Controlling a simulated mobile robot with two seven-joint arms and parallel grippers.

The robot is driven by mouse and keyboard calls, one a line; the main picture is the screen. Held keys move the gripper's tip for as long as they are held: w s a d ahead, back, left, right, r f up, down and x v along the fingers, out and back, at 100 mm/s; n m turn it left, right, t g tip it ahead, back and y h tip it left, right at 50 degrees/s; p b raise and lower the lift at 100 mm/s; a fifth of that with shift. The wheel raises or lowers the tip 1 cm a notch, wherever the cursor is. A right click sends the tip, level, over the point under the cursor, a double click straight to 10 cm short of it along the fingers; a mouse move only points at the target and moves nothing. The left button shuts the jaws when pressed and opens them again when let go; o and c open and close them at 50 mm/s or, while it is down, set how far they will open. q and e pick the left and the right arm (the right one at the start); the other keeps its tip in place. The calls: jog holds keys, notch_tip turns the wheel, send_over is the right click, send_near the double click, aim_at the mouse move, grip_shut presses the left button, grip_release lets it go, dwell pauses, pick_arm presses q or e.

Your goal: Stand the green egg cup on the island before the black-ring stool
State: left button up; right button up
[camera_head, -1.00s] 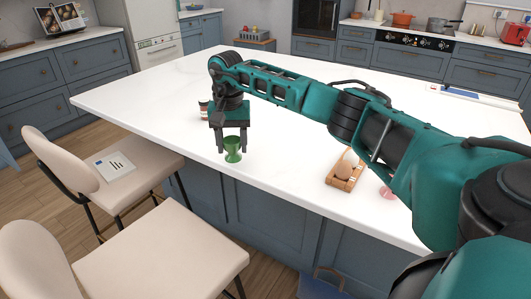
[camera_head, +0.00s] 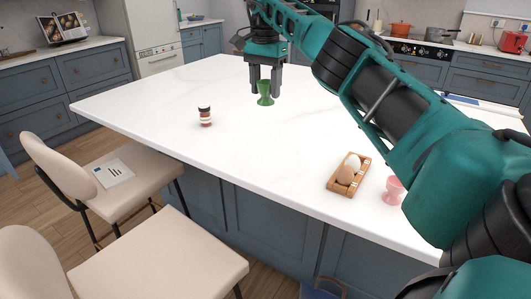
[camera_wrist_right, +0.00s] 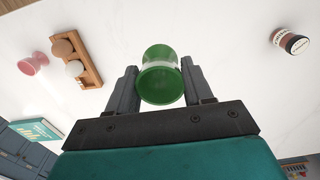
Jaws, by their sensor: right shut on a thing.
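The green egg cup (camera_head: 265,99) is between the fingers of my right gripper (camera_head: 266,88), which is shut on it over the white island (camera_head: 170,100). The cup looks upright in the head view; I cannot tell its height above the top. In the wrist view the green egg cup (camera_wrist_right: 160,82) sits between both fingers of the right gripper (camera_wrist_right: 162,85). Two cream stools stand along the island's near left side: one with a marked card on its seat (camera_head: 145,190), one nearer (camera_head: 165,262). I see no black ring on either. My left gripper is not in view.
A dark-lidded jar (camera_head: 205,116) stands near the island's stool-side edge. A wooden egg tray (camera_head: 341,187) with eggs and a pink egg cup (camera_head: 394,190) stand at the right. The top between jar and tray is clear.

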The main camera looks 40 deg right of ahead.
aim_at(265, 103)
notch_tip(265, 103, down, 12)
jog(key=shift+f+b, duration=0.1)
jog(key=shift+b, duration=0.75)
jog(key=shift+f, duration=2.4)
jog(key=o, duration=1.2)
jog(key=shift+f, duration=0.1)
notch_tip(265, 103, up, 12)
jog(key=shift+r+p, duration=0.15)
jog(key=shift+p, duration=0.35)
